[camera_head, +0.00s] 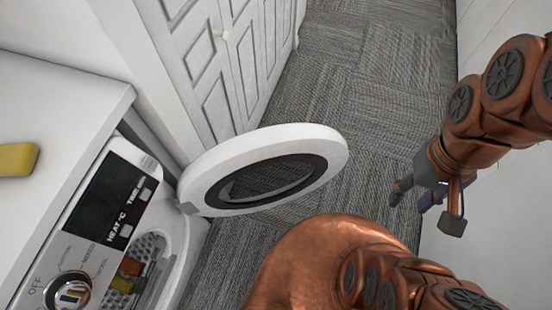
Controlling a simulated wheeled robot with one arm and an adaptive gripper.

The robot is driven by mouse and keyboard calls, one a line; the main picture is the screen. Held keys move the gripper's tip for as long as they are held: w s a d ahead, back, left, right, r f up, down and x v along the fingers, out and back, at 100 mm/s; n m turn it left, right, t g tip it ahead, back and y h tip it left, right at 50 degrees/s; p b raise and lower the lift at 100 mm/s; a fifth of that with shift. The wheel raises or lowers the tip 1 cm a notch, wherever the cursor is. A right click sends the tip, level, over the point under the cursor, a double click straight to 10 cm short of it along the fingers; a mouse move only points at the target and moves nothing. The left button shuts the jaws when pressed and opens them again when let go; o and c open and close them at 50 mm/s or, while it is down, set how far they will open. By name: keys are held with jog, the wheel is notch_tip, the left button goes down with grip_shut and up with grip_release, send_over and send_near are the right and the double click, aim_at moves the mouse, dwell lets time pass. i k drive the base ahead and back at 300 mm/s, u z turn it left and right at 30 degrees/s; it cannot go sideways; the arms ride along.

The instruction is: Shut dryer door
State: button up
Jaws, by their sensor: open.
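The dryer (88,213) stands at the lower left, with a dark display and a control dial on its front panel. Its round white door (327,150) has a dark inner ring and a see-through middle. The door is swung wide open, out over the carpet, attached near its left end. The drum opening (150,246) shows partly, with a perforated metal wall and yellow and reddish-brown things inside. My gripper (422,209) is at the right, open and empty. It is apart from the door, with a stretch of carpet between them.
A yellow object (17,159) lies on the white top at the left. A white panelled cabinet or door (205,50) stands behind the dryer door. A white wall (500,225) is close on the right. Grey carpet tile (365,75) lies clear between.

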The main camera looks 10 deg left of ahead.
aim_at(260, 170)
jog(key=z, duration=0.55)
jog(key=i, duration=1.7)
jog(key=u, duration=0.6)
jog(key=i, duration=1.75)
jog(key=u, duration=4.75)
